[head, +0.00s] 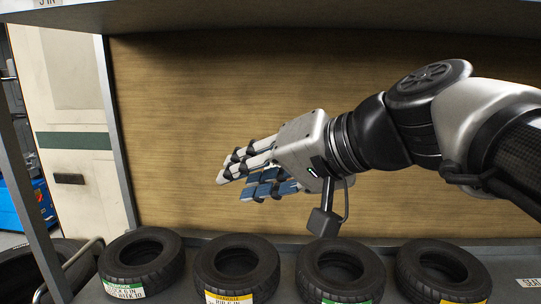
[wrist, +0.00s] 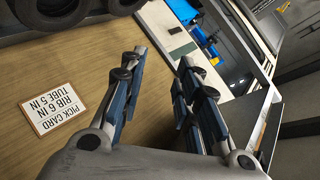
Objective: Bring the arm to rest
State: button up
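My gripper (head: 262,174) is in the middle of the head view, reaching in from the right and pointing left. It is above a row of tyres, in front of a wooden back panel (head: 200,90). In the wrist view my gripper (wrist: 158,78) shows its fingers spread apart with nothing between them. It is open and empty, and touches nothing that I can see.
Several small tyres, such as one with a yellow label (head: 237,265), stand on the shelf below my gripper. A shelf post (head: 117,130) is at the left. A pick card (wrist: 55,104) reading "RIB 6 IN, TUBE 5 IN" shows in the wrist view.

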jog(key=s+d+f+g+h, duration=0.1)
jog(key=s+d+f+h, duration=0.2)
jog(key=f, duration=0.6)
jog(key=s+d+f+g+h, duration=0.1)
jog(key=s+d+f+h, duration=0.2)
jog(key=s+d+f, duration=0.5)
jog(key=s+d+f+h, duration=0.4)
jog(key=s+d+f, duration=0.2)
jog(key=f, duration=0.4)
jog(key=shift+s+d+f+g, duration=0.15)
jog(key=shift+d+f+g, duration=0.1)
jog(key=shift+g, duration=0.15)
jog(key=shift+a+r, duration=0.1)
jog(key=shift+a, duration=0.05)
